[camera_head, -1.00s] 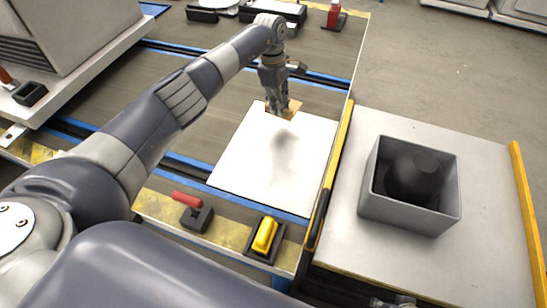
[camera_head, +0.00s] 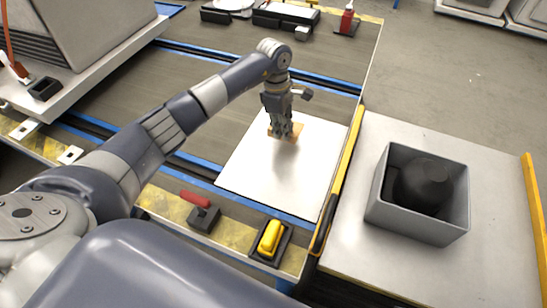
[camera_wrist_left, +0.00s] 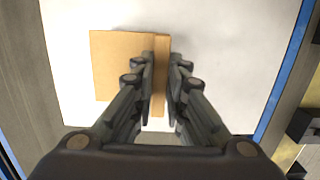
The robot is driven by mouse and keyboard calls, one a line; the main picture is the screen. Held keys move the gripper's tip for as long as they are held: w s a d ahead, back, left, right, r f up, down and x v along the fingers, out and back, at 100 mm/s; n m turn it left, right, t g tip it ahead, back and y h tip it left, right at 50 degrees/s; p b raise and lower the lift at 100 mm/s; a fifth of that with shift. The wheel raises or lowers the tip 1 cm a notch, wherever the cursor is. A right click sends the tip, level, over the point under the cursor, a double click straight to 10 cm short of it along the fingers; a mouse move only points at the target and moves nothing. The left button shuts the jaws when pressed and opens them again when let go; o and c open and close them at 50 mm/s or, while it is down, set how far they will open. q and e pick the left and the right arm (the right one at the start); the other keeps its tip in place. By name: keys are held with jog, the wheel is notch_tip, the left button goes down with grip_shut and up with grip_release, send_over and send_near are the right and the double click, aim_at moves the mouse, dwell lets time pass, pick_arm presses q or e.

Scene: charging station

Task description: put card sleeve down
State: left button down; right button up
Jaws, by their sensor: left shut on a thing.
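The card sleeve is a flat tan cardboard piece (camera_head: 291,131), partly hidden by the fingers in the head view. In the left wrist view the sleeve (camera_wrist_left: 120,62) shows a wide face on the left and a narrow strip between the fingers. My left gripper (camera_head: 285,136) is shut on it, pointing down over a white board (camera_head: 250,172). The left gripper also shows in the left wrist view (camera_wrist_left: 160,75). I cannot tell whether the sleeve touches the board. My right gripper is not in view.
A grey open box (camera_head: 418,225) with a dark rounded object (camera_head: 425,184) stands on the side table at right. A yellow switch (camera_head: 270,238) and a red-handled lever (camera_head: 196,199) sit at the front edge.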

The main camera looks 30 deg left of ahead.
pick_arm(q)
jog(key=s, duration=0.5)
jog(key=s+d+p, duration=0.1)
jog(key=s, duration=0.2)
jog(key=shift+s+d+f, duration=0.1)
jog(key=shift+s+f, duration=0.05)
jog(key=shift+f, duration=0.2)
jog(key=shift+s+f, duration=0.1)
jog(key=shift+f, duration=0.05)
notch_tip(320, 180, down, 3)
jog(key=shift+f+b, duration=0.1)
jog(key=shift+b, duration=0.2)
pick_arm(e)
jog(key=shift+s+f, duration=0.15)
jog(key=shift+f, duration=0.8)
pick_arm(q)
jog(key=shift+f, duration=0.1)
jog(key=c, duration=2)
grip_release()
jog(key=shift+c, duration=0.2)
jog(key=o, duration=0.4)
jog(key=shift+o, duration=0.2)
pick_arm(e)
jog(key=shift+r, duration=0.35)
